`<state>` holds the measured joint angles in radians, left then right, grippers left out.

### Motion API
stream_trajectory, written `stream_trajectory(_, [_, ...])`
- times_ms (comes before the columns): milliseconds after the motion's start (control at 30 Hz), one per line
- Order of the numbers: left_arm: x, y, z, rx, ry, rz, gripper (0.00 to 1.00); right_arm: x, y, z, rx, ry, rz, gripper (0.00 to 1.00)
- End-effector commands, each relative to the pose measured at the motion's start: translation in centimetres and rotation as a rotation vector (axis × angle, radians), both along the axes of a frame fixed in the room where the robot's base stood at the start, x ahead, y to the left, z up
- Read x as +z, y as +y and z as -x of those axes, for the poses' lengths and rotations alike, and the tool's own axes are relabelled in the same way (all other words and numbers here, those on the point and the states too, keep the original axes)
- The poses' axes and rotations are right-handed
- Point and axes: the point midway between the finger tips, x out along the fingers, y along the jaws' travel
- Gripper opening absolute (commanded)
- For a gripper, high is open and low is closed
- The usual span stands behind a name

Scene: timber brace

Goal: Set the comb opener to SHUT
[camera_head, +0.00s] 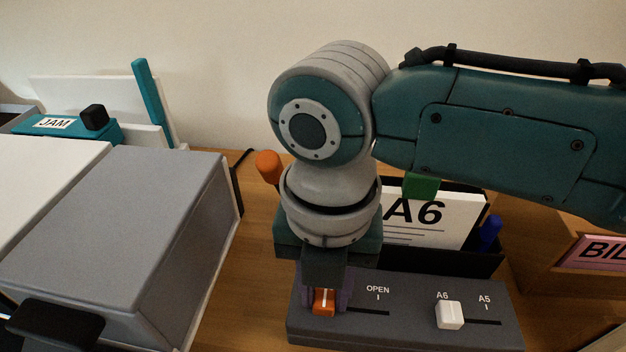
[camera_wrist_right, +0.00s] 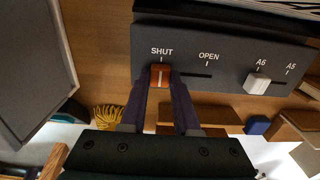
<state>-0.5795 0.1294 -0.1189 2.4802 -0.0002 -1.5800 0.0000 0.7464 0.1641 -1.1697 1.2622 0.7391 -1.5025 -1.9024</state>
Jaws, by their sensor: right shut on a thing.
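The comb opener is a dark grey box (camera_head: 420,322) at the lower middle of the head view, with one slot marked SHUT and OPEN and another marked A6 and A5. Its orange slider knob (camera_head: 323,302) is at the left end of the first slot. In the right wrist view the orange knob (camera_wrist_right: 160,76) sits directly below the word SHUT. My right gripper (camera_wrist_right: 161,80) is shut on this knob, a finger on each side. In the head view my right arm hides the SHUT label. My left gripper is not in view.
A white knob (camera_head: 449,315) stands at A6 on the second slot. Behind the box is a black holder with a white A6 pad (camera_head: 432,217). A large grey machine (camera_head: 115,230) stands to the left, with bare wooden table between it and the box.

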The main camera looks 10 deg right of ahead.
Motion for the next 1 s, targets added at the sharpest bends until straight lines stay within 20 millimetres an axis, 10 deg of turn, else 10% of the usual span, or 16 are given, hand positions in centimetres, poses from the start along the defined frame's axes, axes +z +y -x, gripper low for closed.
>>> stream_trajectory(100, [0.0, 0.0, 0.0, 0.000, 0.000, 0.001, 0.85, 0.0, 0.3, -0.1, 0.002, -0.006, -0.010, 0.00])
stream_trajectory(133, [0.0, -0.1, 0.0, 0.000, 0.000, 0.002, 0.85, 0.0, 0.3, -0.1, 0.002, -0.006, -0.010, 0.33])
stream_trajectory(367, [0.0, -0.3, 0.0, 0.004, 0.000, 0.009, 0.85, 0.0, 0.2, 0.0, 0.002, -0.004, -0.007, 0.59])
stream_trajectory(667, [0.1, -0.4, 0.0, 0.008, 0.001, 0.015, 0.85, 0.3, 0.2, -0.1, 0.002, -0.004, -0.005, 0.60])
stream_trajectory(1000, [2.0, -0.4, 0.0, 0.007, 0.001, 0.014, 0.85, 6.4, 0.2, -0.2, 0.003, -0.008, -0.007, 0.60])
